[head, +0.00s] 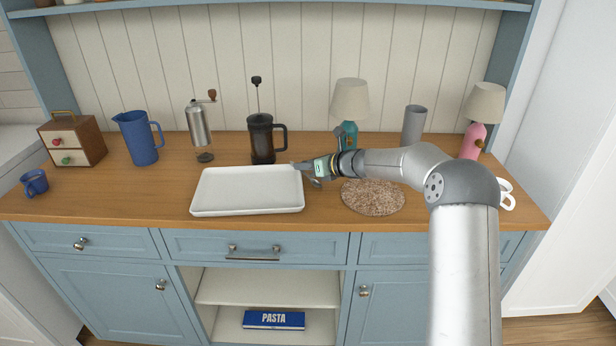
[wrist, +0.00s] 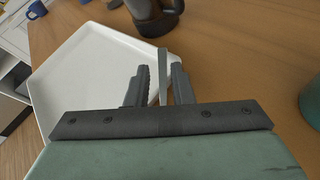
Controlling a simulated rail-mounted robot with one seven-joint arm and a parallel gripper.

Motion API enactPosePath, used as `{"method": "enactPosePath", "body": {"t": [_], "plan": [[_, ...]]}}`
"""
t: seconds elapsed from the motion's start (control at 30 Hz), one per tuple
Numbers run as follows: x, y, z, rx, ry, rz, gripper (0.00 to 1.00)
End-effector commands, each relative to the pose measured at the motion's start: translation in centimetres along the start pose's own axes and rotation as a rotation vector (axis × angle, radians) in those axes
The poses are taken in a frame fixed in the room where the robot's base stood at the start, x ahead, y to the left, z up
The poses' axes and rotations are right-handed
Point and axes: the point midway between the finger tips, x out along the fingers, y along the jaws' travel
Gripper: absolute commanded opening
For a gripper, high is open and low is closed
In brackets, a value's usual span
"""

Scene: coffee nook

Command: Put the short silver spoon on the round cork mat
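My gripper (head: 303,173) is low over the counter at the right end of the white tray. In the wrist view its two dark fingers (wrist: 161,82) stand apart. A narrow grey metal strip (wrist: 163,72), which looks like the handle of the short silver spoon, shows between them, with a thin gap seen on the left finger's side. The rest of the spoon is hidden, and it cannot be made out clearly in the head view. The round cork mat (head: 373,197), speckled brown, lies flat to the right of the gripper, under my forearm, with nothing seen on it.
The white tray (head: 247,207) is left of the gripper. Behind stand a dark French press (head: 262,140), a teal lamp (head: 350,102), a grey cylinder (head: 413,126) and a pink lamp (head: 473,140). A white mug (head: 507,195) is at the right. The counter's front strip is clear.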

Motion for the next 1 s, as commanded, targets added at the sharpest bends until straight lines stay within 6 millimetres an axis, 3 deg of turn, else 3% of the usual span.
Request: {"method": "enactPosePath", "body": {"t": [0.17, 0.43, 0.5, 1.0], "plan": [[2.1, 0.0, 0.0, 0.000, 0.001, 0.000, 0.21], [2.4, -0.1, -0.3, 0.002, 0.005, -0.001, 0.21], [2.4, -0.1, -0.4, 0.003, 0.006, -0.001, 0.00], [2.2, 0.2, 0.1, 0.002, 0.009, 0.002, 0.00]]}}
